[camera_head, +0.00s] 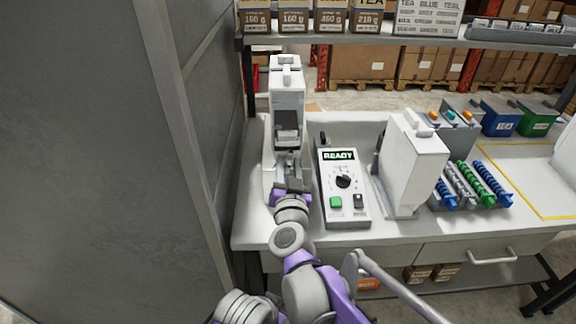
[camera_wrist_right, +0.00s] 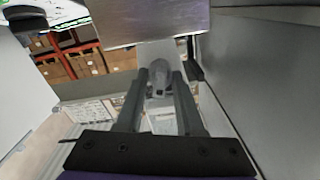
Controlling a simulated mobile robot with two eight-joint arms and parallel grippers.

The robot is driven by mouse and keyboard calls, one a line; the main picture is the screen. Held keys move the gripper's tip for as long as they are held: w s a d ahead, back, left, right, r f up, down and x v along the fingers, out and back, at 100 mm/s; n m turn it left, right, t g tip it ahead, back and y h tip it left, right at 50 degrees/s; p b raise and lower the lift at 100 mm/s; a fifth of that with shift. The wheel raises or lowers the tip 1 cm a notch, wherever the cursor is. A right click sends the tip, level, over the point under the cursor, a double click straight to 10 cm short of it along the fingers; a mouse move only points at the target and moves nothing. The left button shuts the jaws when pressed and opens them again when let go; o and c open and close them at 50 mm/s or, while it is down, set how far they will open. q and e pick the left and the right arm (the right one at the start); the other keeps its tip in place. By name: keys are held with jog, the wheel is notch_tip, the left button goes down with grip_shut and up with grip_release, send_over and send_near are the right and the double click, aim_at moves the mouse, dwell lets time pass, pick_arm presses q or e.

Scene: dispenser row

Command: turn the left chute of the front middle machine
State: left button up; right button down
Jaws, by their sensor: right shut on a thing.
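A white dispensing machine (camera_head: 287,90) stands on the left part of the bench, its lower front partly hidden by my right arm. My right gripper (camera_head: 291,185) reaches in low at its front. In the right wrist view, the two dark fingers of my right gripper (camera_wrist_right: 160,92) are closed around a small grey rounded part (camera_wrist_right: 160,72), seemingly a chute or spout under the machine. How far this part is turned I cannot tell. My left gripper is not in view.
A control box (camera_head: 343,205) with a green READY display stands right of the machine. Further right are another white machine (camera_head: 418,160), several blue, grey and green spirals (camera_head: 490,183), and coloured bins (camera_head: 500,117). A grey wall (camera_head: 90,150) is close on the left. A shelf (camera_head: 350,38) runs above.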

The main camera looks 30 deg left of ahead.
jog(key=m, duration=0.4)
jog(key=shift+d+m, duration=0.1)
jog(key=shift+m, duration=0.2)
jog(key=m, duration=0.5)
jog(key=shift+w+f, duration=0.1)
jog(key=m, duration=0.6)
jog(key=shift+f+p, duration=0.1)
jog(key=shift+p, duration=0.2)
jog(key=shift+f+m, duration=0.1)
jog(key=shift+m, duration=2.4)
jog(key=c, duration=0.9)
grip_release()
